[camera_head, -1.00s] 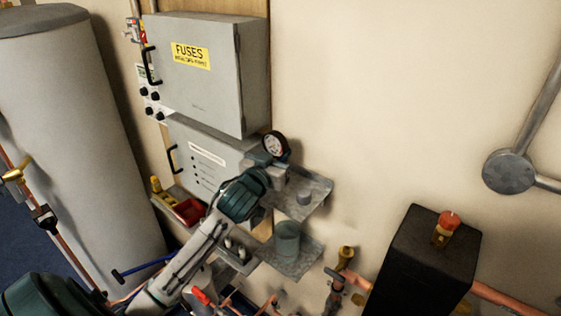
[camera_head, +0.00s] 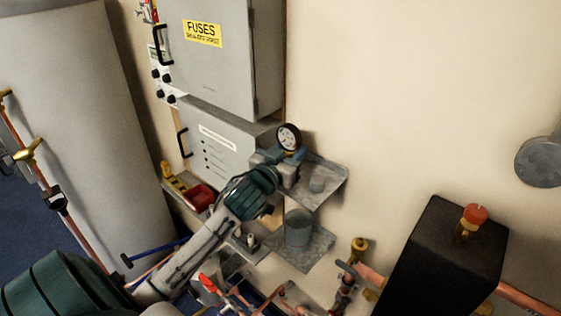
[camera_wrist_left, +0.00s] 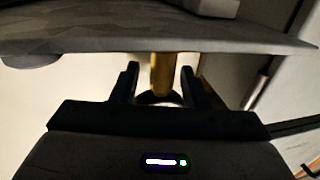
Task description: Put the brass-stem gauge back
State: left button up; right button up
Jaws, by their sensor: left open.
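The gauge (camera_head: 289,137) has a round white dial with a black rim and stands at the left part of the upper grey wall shelf (camera_head: 327,190). My left gripper (camera_head: 279,158) is at the gauge, just below the dial. In the left wrist view, the brass stem (camera_wrist_left: 162,74) stands between the two spread fingers of the left gripper (camera_wrist_left: 160,82), with the shelf's grey plate (camera_wrist_left: 120,42) across the top. The fingers look apart from the stem. The stem's meeting with the shelf is partly hidden in the head view. My right gripper is not in view.
A grey pot (camera_head: 298,228) sits on a lower shelf. The fuse cabinet (camera_head: 232,60) is behind on the left, and a red tray (camera_head: 200,197) lies near it. A black box (camera_head: 447,265) with a red-capped valve (camera_head: 473,217) and copper pipes is at right.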

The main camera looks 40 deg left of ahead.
pick_arm(q)
jog(key=s+b, duration=0.1)
jog(key=s, duration=0.1)
jog(key=s+b, duration=0.1)
jog(key=s, duration=0.2)
jog(key=s+d+b, duration=0.1)
jog(key=s, duration=0.1)
jog(key=shift+s+f, duration=0.15)
jog(key=shift+s, duration=0.2)
jog(key=shift+s+d+r+p, duration=0.1)
jog(key=shift+s+d+p, duration=0.05)
jog(key=shift+s+p, duration=0.75)
jog(key=shift+s+d+r+p, duration=0.1)
jog(key=shift+s+p, duration=0.65)
jog(key=shift+s, duration=0.15)
